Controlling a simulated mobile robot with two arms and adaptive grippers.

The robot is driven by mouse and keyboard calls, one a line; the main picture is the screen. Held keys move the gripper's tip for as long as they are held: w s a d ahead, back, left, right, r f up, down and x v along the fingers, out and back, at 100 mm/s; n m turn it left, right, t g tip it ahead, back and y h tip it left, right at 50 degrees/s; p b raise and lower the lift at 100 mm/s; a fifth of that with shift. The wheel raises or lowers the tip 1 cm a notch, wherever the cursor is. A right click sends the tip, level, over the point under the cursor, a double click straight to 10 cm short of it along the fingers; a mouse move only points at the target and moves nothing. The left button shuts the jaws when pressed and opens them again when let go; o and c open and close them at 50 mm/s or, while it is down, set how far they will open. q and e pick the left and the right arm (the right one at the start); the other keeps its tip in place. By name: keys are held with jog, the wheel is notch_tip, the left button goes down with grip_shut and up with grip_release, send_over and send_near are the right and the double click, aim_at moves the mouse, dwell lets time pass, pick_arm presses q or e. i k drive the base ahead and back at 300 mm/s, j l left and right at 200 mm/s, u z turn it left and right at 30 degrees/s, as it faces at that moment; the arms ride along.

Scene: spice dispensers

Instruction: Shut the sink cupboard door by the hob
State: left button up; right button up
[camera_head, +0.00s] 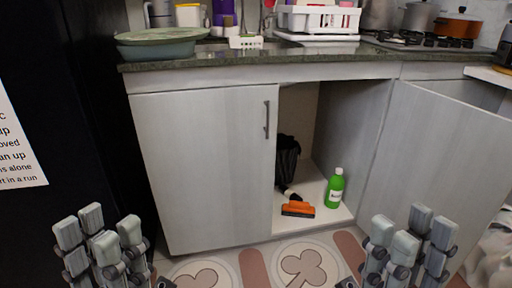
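The sink cupboard has a grey-white right-hand door (435,150) on the hob side. It stands swung wide open toward me, and its free edge runs out of view at the right. The left-hand door (205,165) is closed and has an upright metal handle (266,119). My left gripper (99,232) is low at the left, in front of the closed door's lower left, with its fingers apart and empty. My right gripper (412,234) is low at the right, overlapping the open door's lower part in the picture, fingers apart and empty. I cannot tell whether it touches the door.
Inside the cupboard are a green bottle (335,188), an orange brush-like item (298,208) and a dark bag-like item (286,160). The hob (425,40) with pots is on the worktop (240,54) above. Patterned floor (255,265) lies clear between my grippers.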

aim_at(452, 158)
jog(key=l+u, duration=0.35)
jog(key=l, duration=0.85)
jog(key=l+u, duration=0.35)
jog(key=l, duration=0.8)
